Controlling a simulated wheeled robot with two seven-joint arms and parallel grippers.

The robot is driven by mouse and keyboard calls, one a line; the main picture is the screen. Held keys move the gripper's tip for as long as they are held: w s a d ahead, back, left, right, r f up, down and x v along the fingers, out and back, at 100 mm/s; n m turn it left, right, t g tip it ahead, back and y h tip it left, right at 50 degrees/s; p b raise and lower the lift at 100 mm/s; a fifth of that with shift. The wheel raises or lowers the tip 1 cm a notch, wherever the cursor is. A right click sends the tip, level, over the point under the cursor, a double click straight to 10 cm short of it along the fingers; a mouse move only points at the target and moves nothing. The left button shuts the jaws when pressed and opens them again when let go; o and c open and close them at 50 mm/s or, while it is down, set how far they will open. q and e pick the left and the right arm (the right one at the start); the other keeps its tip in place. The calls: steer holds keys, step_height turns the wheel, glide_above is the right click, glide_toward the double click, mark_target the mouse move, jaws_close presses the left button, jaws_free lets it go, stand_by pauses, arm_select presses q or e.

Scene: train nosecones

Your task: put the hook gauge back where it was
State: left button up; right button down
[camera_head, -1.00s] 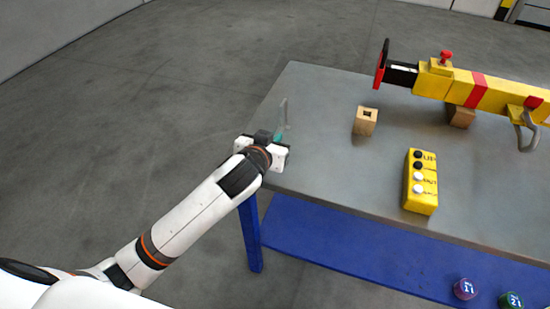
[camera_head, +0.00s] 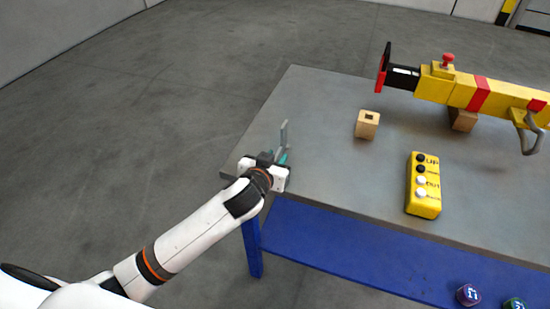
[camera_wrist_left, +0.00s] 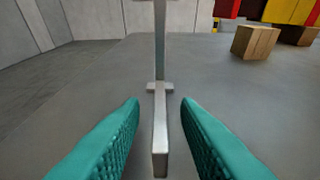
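The hook gauge (camera_head: 284,132) is a thin grey metal upright with a flat foot. It appears to stand upright on the grey table (camera_head: 330,180), near its front left corner. In the left wrist view the hook gauge (camera_wrist_left: 160,105) is between the two teal fingers, with a gap on each side. My left gripper (camera_head: 281,158) is open around the gauge's foot, low over the tabletop. In the left wrist view the left gripper (camera_wrist_left: 160,108) shows no finger touching the gauge. The gauge's top is cut off in that view. My right gripper is out of view.
A wooden block with a hole (camera_head: 367,124) stands right of the gauge. A yellow button box (camera_head: 423,185) lies farther right. A yellow coupler arm (camera_head: 465,92) rests behind on a wooden support (camera_head: 463,120). The tabletop around the gauge is clear. A blue shelf (camera_head: 340,250) runs below.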

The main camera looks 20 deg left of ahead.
arm_select(q)
steer(key=shift+s+r, duration=0.1)
steer(key=shift+r, duration=0.05)
steer(key=v, duration=1.1)
steer(key=shift+s+r, duration=0.2)
steer(key=shift+s, duration=0.15)
